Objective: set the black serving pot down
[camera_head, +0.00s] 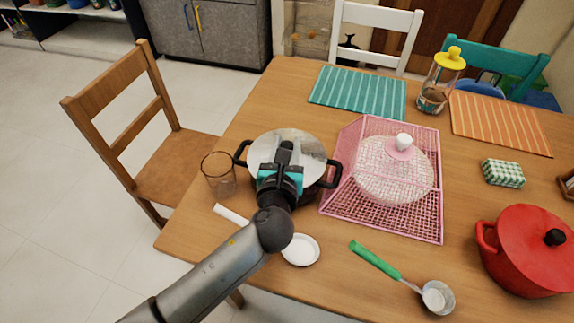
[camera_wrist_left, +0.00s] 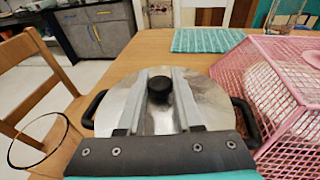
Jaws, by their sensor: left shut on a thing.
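The black serving pot (camera_head: 316,184) has a shiny metal lid (camera_head: 308,146), a dark knob and two black side handles. It is at the left middle of the table in the head view. My left gripper (camera_head: 284,152) is above the lid, shut on the pot's knob. In the left wrist view the knob (camera_wrist_left: 160,89) sits between the two fingers, with the lid (camera_wrist_left: 205,100) spread around it. The arm hides part of the pot and its base. I cannot tell whether the pot touches the table. My right gripper is not in view.
The pink mesh basket (camera_head: 341,205) is close on the pot's right. A glass tumbler (camera_head: 218,175) is on its left. A white saucer (camera_head: 300,249), a green-handled ladle (camera_head: 376,260) and a red pot (camera_head: 525,250) are nearer the front. A teal placemat (camera_head: 358,92) lies behind.

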